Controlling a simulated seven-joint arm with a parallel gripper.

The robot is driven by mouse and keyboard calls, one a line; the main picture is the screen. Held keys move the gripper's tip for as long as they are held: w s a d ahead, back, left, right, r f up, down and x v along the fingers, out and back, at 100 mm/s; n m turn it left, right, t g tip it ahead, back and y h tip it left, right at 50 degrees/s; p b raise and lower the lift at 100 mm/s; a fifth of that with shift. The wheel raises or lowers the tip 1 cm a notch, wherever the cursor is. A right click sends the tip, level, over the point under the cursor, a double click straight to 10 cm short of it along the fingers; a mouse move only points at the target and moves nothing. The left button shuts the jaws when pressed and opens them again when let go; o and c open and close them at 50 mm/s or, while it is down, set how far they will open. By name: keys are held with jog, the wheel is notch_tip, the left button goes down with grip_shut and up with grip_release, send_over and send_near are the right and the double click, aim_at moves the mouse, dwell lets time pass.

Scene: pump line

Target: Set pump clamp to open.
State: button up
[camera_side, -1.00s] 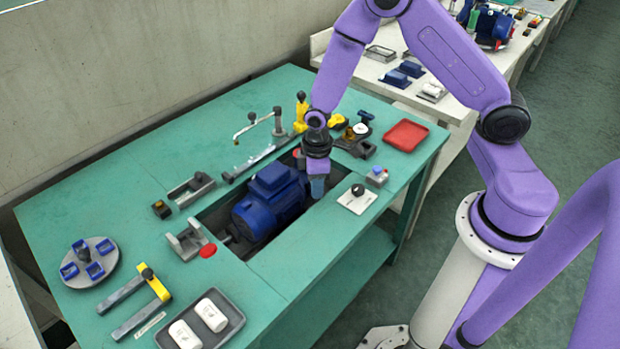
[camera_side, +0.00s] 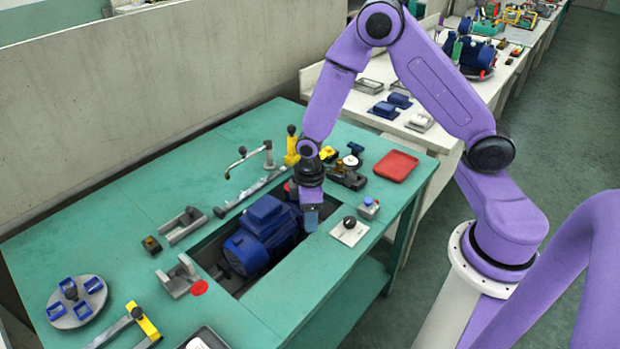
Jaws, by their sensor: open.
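The blue pump (camera_side: 258,238) lies in a rectangular opening in the green bench top. My gripper (camera_side: 311,218) points down over the pump's right end, close to the opening's right edge. Its fingers are small here, and I cannot tell whether they touch anything. Which fitting is the pump clamp is not clear. A yellow upright piece with a black knob (camera_side: 292,148) stands behind the opening. A yellow-ended lever with a black knob (camera_side: 140,318) lies at the front left, partly cut off by the frame. A grey bracket (camera_side: 177,276) sits at the pump's left end.
A white plate with a black knob (camera_side: 349,231) and a small box with a blue button (camera_side: 369,206) lie right of my gripper. A red tray (camera_side: 396,166) is at the back right. A grey round plate with blue holders (camera_side: 77,302) is at the left.

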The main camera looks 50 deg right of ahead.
notch_tip(320, 180, up, 16)
dwell(0.6)
jog(key=shift+s+f, duration=0.1)
jog(key=s+r+n, duration=0.1)
jog(key=s+r, duration=0.1)
jog(key=s, duration=0.9)
jog(key=s+r+n, duration=0.2)
jog(key=s, duration=0.9)
jog(key=shift+s+a+r+n, duration=0.25)
jog(key=shift+s+a+n, duration=0.05)
dwell(0.4)
